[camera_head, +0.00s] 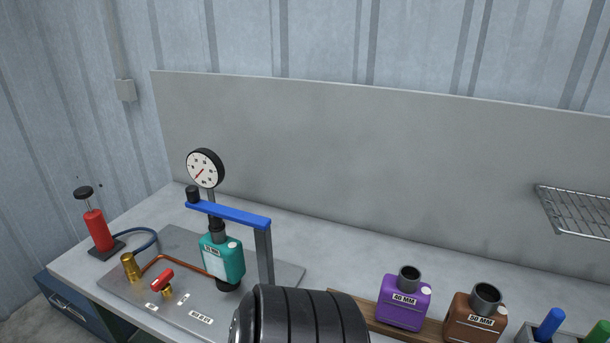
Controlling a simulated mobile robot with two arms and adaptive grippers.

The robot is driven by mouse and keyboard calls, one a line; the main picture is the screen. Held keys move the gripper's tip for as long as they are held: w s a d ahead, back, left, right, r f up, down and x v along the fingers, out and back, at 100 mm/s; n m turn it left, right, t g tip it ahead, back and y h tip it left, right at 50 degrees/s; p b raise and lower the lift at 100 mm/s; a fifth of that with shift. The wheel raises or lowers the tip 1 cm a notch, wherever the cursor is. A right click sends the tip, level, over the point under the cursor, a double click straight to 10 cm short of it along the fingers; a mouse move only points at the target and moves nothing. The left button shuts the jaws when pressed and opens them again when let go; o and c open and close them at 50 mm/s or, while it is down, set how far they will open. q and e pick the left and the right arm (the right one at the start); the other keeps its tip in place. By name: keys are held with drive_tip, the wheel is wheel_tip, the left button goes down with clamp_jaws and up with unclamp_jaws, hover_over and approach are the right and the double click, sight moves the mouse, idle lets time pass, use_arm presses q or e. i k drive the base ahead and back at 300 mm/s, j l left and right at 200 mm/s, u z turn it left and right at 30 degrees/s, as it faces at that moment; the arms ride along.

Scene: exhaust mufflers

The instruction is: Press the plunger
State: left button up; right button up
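A red hand pump (97,230) stands upright on a dark base at the far left of the bench. Its plunger has a round black knob (84,192) on a thin rod, raised above the red body. A blue hose (142,243) runs from the pump's base toward the test plate. A teal muffler (222,258) stands on the grey plate (185,318) under a blue clamp arm (230,213). A round gauge (205,168) stands behind it, its needle pointing to the lower left. Neither gripper shows in the head view.
A brass fitting (131,267) and a red-handled valve (162,280) sit on the plate. Purple (404,302) and brown (473,318) mufflers stand at right. A wire rack (575,210) is on the back panel. A black ribbed cylinder hides the front middle.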

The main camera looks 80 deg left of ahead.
sight(83, 193)
drive_tip(key=j+u, duration=0.1)
drive_tip(key=u, duration=3.9)
drive_tip(key=j, duration=0.05)
